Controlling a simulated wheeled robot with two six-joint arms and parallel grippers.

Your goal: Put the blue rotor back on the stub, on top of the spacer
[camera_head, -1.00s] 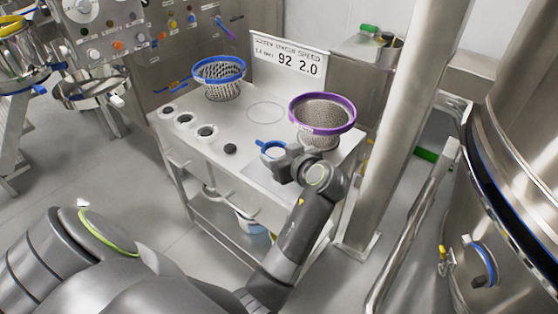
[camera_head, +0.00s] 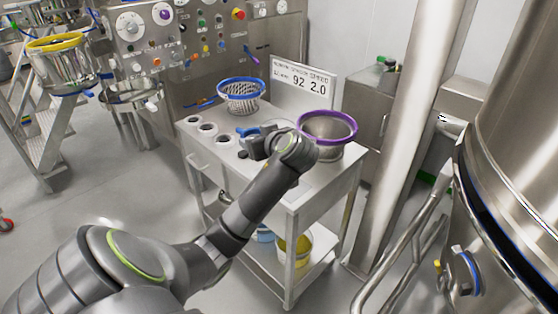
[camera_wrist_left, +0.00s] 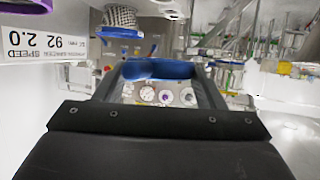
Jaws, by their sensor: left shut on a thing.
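The blue rotor (camera_head: 247,131) is in my left gripper (camera_head: 258,146), over the steel cart top. In the left wrist view the rotor (camera_wrist_left: 158,69) spans between the dark fingers, which are shut on it. In the head view my arm and gripper hide part of it. I cannot make out the stub. My right gripper is not in view.
The cart (camera_head: 329,187) carries a blue-rimmed basket screen (camera_head: 241,96) at the back and a purple-rimmed one (camera_head: 327,127) at the right. A sign (camera_head: 303,83) stands behind them. A steel post (camera_head: 405,130) and large vessel (camera_head: 520,150) are to the right.

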